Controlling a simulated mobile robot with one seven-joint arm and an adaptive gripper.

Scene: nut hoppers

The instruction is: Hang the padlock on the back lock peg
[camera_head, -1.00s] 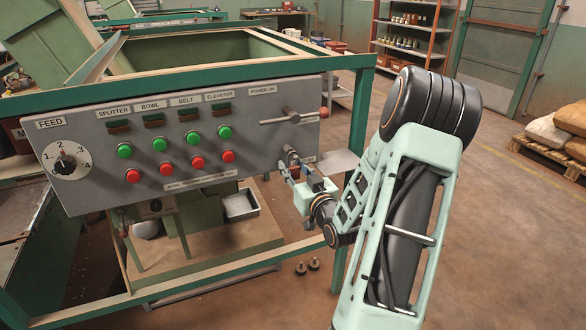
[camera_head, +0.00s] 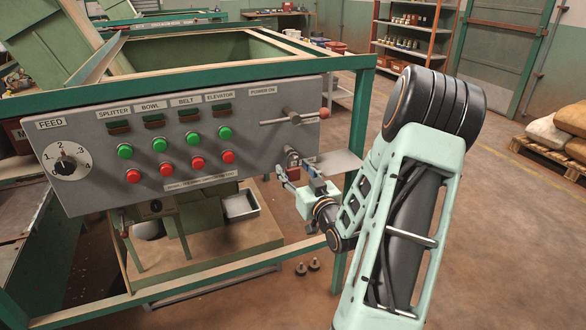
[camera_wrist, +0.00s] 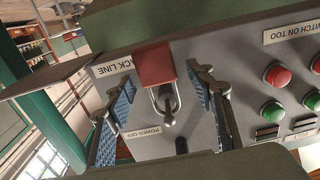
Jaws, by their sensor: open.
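The red padlock (camera_wrist: 155,64) is in the middle of the wrist view, which shows the panel roughly upside down. Its metal shackle (camera_wrist: 160,101) appears looped around a grey peg (camera_wrist: 170,98) on the control panel, beside a label reading "BACK LINE" in part. My gripper (camera_wrist: 163,82) is open, with one blue-padded finger on each side of the padlock and a visible gap to each. In the head view my gripper (camera_head: 301,178) is at the panel's lower right, and its fingers partly hide the padlock and peg.
The grey control panel (camera_head: 90,160) carries green and red buttons and a feed dial (camera_head: 66,162). A lever with a red knob (camera_head: 325,113) sticks out just above my gripper. A flat metal plate (camera_head: 340,162) lies right of it, by a green frame post (camera_head: 357,115).

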